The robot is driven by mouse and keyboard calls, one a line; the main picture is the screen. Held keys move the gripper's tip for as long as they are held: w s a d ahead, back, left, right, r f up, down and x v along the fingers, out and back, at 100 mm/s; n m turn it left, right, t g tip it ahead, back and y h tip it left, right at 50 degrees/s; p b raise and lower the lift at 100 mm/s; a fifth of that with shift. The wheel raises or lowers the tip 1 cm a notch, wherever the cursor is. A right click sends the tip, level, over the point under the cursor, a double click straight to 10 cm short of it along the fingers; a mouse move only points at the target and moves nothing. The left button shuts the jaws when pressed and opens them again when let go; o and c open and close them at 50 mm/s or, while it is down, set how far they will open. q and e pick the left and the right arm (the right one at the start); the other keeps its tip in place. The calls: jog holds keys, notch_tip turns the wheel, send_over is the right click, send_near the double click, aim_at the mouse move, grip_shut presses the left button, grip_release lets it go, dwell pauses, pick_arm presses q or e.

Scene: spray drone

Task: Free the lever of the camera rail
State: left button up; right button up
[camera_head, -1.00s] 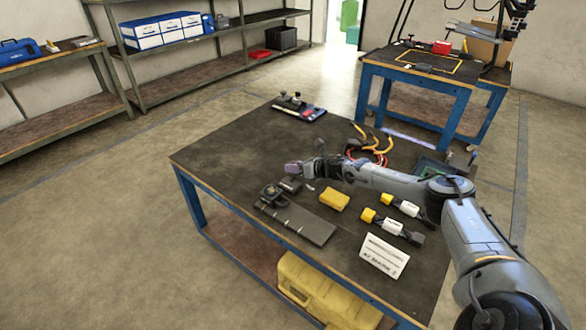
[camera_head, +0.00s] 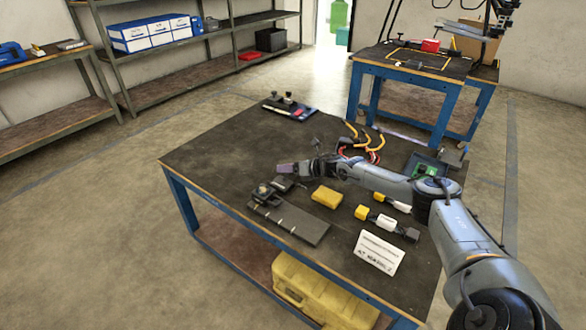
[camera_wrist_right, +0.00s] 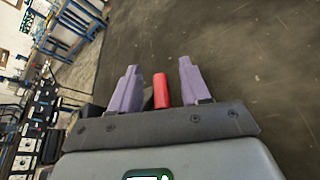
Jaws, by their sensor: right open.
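My right gripper (camera_head: 286,169) is low over the dark worktable, close to the small black camera-like device (camera_head: 265,192) on a flat dark grey plate (camera_head: 300,224). In the right wrist view its two purple fingers (camera_wrist_right: 159,68) are apart. I cannot make out the lever in the head view. My left gripper is out of view.
A yellow block (camera_head: 326,196), connectors with yellow ends (camera_head: 378,217) and a white label card (camera_head: 379,253) lie right of the plate. Orange-tipped cables (camera_head: 366,140) lie behind my right forearm. The table's left part is clear. A second blue-framed table (camera_head: 405,98) stands behind.

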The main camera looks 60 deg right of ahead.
jog(key=shift+p+v, duration=0.55)
jog(key=shift+v, duration=0.25)
jog(key=p+v, duration=0.5)
jog(key=v, duration=0.4)
jog(key=shift+d, duration=0.1)
jog(key=shift+s, duration=0.1)
